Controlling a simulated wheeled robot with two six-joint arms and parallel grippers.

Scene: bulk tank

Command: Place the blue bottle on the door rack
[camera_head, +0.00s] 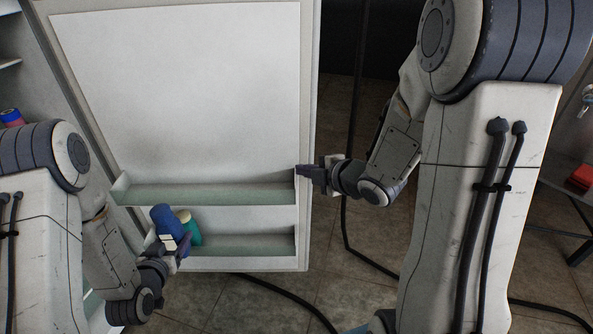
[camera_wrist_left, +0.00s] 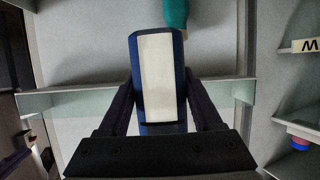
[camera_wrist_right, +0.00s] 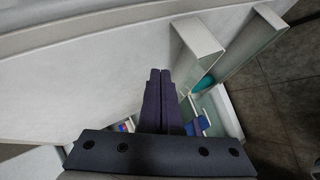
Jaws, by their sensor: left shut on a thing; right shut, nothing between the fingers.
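The blue bottle (camera_head: 164,220), dark blue with a white label, is held by my left gripper (camera_head: 172,248). In the left wrist view the bottle (camera_wrist_left: 158,80) sits between the two fingers, label facing the camera. It is tilted in the head view, at the left end of the lower door rack (camera_head: 245,243). I cannot tell whether it touches the rack. A teal bottle (camera_head: 190,228) stands just behind it in that rack. My right gripper (camera_head: 305,173) is shut and empty, at the right edge of the open door (camera_head: 180,90).
An upper door rack (camera_head: 205,194) runs above the lower one and looks empty. Shelves with a red and blue item (camera_head: 12,117) are at the far left. Black hoses lie on the tiled floor (camera_head: 345,300). A red object (camera_head: 581,177) rests on a table at right.

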